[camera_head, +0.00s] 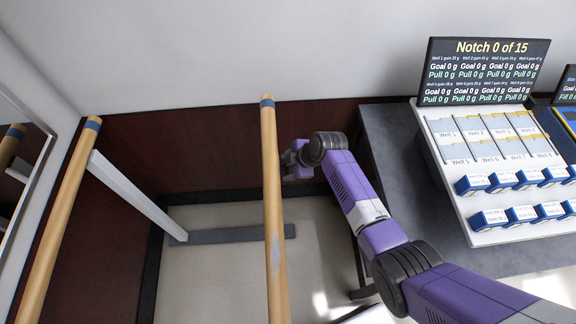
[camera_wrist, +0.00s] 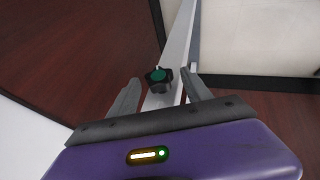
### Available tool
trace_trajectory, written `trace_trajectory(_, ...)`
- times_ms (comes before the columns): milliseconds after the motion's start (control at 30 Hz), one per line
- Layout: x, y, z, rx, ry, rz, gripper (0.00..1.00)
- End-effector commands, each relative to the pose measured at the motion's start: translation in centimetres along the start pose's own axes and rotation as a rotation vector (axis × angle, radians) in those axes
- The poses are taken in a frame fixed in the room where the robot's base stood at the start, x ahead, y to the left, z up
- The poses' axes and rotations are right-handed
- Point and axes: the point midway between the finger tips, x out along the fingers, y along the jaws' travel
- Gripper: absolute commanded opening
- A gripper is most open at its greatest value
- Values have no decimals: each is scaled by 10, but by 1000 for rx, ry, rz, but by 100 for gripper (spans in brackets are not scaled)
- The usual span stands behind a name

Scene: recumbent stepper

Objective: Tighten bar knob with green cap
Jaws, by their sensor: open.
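The bar knob (camera_wrist: 158,80) shows in the wrist view as a dark lobed knob with a green cap. It sits on a pale metal upright (camera_wrist: 178,45). My gripper (camera_wrist: 162,92) is open, with one grey finger on each side of the upright. The knob lies between and slightly beyond the fingertips, and I cannot tell whether they touch it. In the head view my arm reaches past the right wooden bar (camera_head: 270,180), and the bar hides the end of my gripper. The knob does not show there.
A left wooden bar (camera_head: 62,210) runs beside a mirror (camera_head: 20,150). A white post and a grey floor foot (camera_head: 225,236) stand between the bars. A dark table (camera_head: 395,160) with a well board and screen (camera_head: 480,72) stands at right. A dark red wall panel is behind.

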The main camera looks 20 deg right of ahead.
Motion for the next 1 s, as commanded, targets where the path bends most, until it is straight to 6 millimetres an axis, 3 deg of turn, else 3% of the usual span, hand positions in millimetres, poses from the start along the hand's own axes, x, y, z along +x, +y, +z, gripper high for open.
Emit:
trace_trajectory(133, 0, 0, 0, 0, 0, 0, 57)
trace_trajectory(167, 0, 0, 0, 0, 0, 0, 53)
trace_trajectory(433, 0, 0, 0, 0, 0, 0, 0)
trace_trajectory(767, 1, 2, 0, 15, 1, -35, 0)
trace_trajectory(1000, 5, 5, 2, 67, 0, -161, 0)
